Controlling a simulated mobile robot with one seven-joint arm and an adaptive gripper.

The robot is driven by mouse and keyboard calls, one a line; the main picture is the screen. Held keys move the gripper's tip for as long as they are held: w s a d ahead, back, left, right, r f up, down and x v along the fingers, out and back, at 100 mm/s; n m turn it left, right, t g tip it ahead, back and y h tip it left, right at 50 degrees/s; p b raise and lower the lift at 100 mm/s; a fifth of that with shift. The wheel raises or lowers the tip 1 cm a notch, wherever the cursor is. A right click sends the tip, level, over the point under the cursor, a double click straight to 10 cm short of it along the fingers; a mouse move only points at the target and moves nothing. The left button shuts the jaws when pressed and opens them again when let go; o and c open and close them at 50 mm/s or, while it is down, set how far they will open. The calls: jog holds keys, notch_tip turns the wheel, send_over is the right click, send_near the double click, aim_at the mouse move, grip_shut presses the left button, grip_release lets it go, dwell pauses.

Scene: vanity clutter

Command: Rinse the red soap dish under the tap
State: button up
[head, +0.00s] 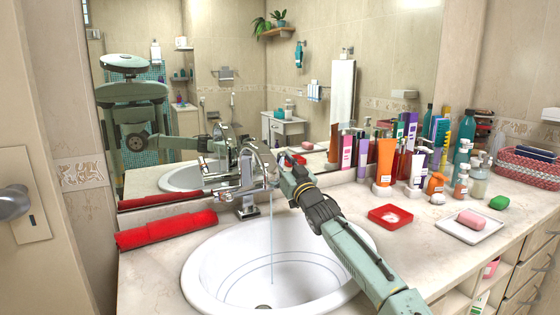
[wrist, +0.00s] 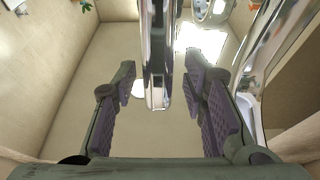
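The red soap dish (head: 378,218) lies on the counter to the right of the basin, with a whitish patch inside it. The chrome tap (head: 248,180) stands behind the white basin (head: 205,270), and a thin stream of water (head: 271,235) falls from it into the basin. My gripper (head: 280,165) is beside the tap, away from the dish. In the wrist view my gripper (wrist: 160,95) is open, its purple-padded fingers apart. A chrome part of the tap (wrist: 155,50) shows between them, with gaps on both sides. The dish is not in the wrist view.
A folded red towel (head: 165,230) lies left of the basin. Several tubes and bottles, such as an orange tube (head: 385,160), stand along the mirror. A white tray (head: 484,233) with pink soap (head: 471,219) is right of the dish. My forearm crosses the basin's right side.

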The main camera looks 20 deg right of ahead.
jog(key=shift+s+d+f, duration=0.1)
jog(key=shift+s+f, duration=0.05)
jog(key=shift+s, duration=0.15)
jog(key=s, duration=1.4)
jog(key=shift+s+d+f, duration=0.15)
jog(key=shift+d+f, duration=0.05)
jog(key=shift+f, duration=0.15)
